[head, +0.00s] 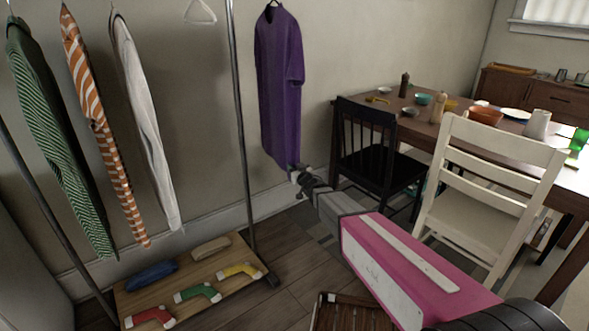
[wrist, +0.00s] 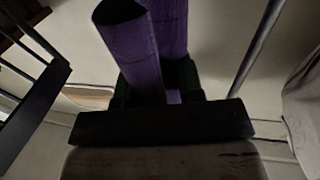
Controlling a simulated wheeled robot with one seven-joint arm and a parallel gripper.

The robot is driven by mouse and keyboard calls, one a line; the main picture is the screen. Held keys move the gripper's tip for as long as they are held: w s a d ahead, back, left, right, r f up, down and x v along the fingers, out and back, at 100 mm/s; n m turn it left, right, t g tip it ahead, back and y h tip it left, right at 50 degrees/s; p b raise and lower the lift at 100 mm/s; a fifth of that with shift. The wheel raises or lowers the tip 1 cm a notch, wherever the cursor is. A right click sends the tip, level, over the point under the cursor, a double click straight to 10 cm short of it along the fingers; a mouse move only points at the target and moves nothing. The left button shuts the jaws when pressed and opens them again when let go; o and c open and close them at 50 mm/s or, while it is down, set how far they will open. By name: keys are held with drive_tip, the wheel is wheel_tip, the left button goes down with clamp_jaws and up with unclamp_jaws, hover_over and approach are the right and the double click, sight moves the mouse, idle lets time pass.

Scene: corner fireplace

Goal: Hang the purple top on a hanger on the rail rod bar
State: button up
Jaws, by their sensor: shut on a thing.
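My gripper (head: 303,180) is at the top's lower hem. In the wrist view, the purple cloth (wrist: 150,50) runs between the dark fingers of my gripper (wrist: 160,95), which is shut on it. The rail bar itself is above the head view.
A rack with uprights (head: 239,120) holds green striped (head: 55,130), orange striped (head: 95,110) and white (head: 145,120) garments, plus an empty hanger (head: 200,12). Its wooden base (head: 195,270) carries folded clothes and socks. A black chair (head: 370,145), white chair (head: 490,190) and table (head: 400,103) stand right.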

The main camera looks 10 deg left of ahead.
drive_tip(key=o, duration=1.1)
drive_tip(key=v, duration=1.1)
drive_tip(key=s+d+f+m+g+h, duration=0.15)
drive_tip(key=d+h, duration=0.25)
drive_tip(key=d, duration=0.4)
drive_tip(key=d+f+m+g+h, duration=0.2)
drive_tip(key=d+f+m+h, duration=0.1)
drive_tip(key=d, duration=0.5)
drive_tip(key=s+d+f+m+g+h, duration=0.1)
drive_tip(key=d+f+m+h, duration=0.2)
drive_tip(key=d, duration=0.5)
drive_tip(key=s+d+f+g, duration=0.1)
drive_tip(key=s+d+g, duration=0.4)
drive_tip(key=s, duration=0.3)
drive_tip(key=s+d+f+g+h, duration=0.1)
drive_tip(key=s+d+g, duration=0.4)
drive_tip(key=s+d, duration=0.2)
drive_tip(key=shift+s+d, duration=0.2)
drive_tip(key=shift+s, duration=0.6)
